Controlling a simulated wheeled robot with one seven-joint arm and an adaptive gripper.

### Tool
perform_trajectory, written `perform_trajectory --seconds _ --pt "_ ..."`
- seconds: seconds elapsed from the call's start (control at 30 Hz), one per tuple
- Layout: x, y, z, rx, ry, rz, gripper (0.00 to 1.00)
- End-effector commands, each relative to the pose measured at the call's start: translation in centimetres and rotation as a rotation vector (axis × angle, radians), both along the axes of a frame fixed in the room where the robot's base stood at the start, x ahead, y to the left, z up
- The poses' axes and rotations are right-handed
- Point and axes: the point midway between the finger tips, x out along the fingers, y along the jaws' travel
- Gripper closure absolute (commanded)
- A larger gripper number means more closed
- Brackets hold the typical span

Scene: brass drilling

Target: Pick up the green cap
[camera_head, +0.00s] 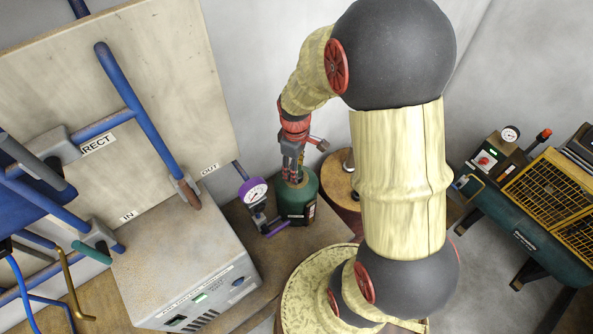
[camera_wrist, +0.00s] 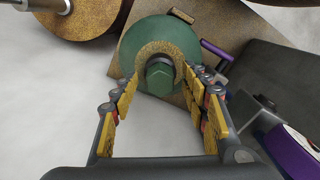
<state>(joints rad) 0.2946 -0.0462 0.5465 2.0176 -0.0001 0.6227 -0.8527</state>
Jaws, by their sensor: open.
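The green cap (camera_wrist: 160,76) is a small hexagonal-looking piece on top of the green cylinder (camera_wrist: 137,47), inside a worn brass-coloured ring. In the wrist view it lies between and just beyond the fingertips of my gripper (camera_wrist: 158,92), which is open with nothing between its fingers. In the head view my gripper (camera_head: 293,172) points down over the green cylinder (camera_head: 297,204), close above its top. There the cap is hidden behind the gripper. I cannot tell whether the fingers touch the cap.
A purple-rimmed gauge (camera_head: 254,192) stands just left of the cylinder; its purple body (camera_wrist: 290,150) also shows at the wrist view's right. A wooden spool (camera_head: 343,178) stands close on the right. A grey box (camera_head: 185,265) and blue pipes (camera_head: 135,105) fill the left.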

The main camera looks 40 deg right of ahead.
Motion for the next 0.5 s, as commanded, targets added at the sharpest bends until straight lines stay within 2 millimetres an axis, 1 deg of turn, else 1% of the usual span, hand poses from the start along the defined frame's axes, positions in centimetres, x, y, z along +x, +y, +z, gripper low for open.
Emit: perform_trajectory --seconds 0.13,0.5 --pt "0.00 0.00 0.02 0.000 0.000 0.000 0.55" --pt "-0.02 0.00 0.03 0.001 0.001 0.000 0.76"
